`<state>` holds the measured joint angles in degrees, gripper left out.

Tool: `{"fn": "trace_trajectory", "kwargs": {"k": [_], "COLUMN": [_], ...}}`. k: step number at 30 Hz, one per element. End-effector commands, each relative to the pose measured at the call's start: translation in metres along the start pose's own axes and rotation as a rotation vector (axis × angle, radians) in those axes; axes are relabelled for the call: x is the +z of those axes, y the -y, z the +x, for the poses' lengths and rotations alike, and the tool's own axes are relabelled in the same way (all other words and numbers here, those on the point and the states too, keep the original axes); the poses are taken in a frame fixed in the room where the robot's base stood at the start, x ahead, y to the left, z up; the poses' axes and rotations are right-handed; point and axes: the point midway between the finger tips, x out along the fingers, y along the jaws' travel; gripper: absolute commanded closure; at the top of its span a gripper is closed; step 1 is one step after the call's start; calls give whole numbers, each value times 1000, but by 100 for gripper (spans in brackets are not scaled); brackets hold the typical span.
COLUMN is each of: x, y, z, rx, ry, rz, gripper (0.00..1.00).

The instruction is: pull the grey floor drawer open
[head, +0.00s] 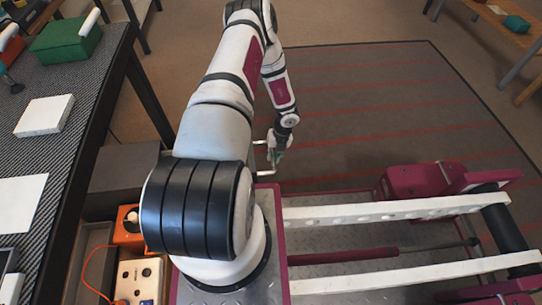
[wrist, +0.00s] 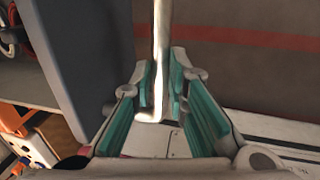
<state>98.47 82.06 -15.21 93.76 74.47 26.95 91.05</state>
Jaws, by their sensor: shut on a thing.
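The grey floor drawer (head: 122,166) shows in the head view as a grey box low beside the dark table, partly hidden by my arm. In the wrist view its flat grey front (wrist: 72,55) stands upright at the left. A pale bar handle (wrist: 160,55) runs between my fingers. My gripper (wrist: 160,92), with teal finger pads, is shut on this handle. In the head view my gripper (head: 275,151) is low, just right of my arm, and small. How far the drawer stands open cannot be told.
The dark table (head: 85,110) at left bears a green box (head: 66,39) and a white block (head: 45,115). An orange item (head: 128,228) and a beige box with knobs (head: 139,279) sit low at left. Striped floor mat (head: 380,100) is clear at right.

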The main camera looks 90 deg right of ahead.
Motion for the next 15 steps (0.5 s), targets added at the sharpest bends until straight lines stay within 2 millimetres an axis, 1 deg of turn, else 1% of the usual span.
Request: {"fn": "trace_trajectory", "kwargs": {"k": [5, 6, 7, 8, 15], "x": [1, 1, 1, 1, 1], "y": [0, 0, 0, 0, 0], "z": [0, 0, 0, 0, 0], "rx": [-1, -1, -1, -1, 0], "ry": [1, 2, 2, 1, 1], "rz": [0, 0, 0, 0, 0], "gripper": [100, 76, 70, 65, 65]}}
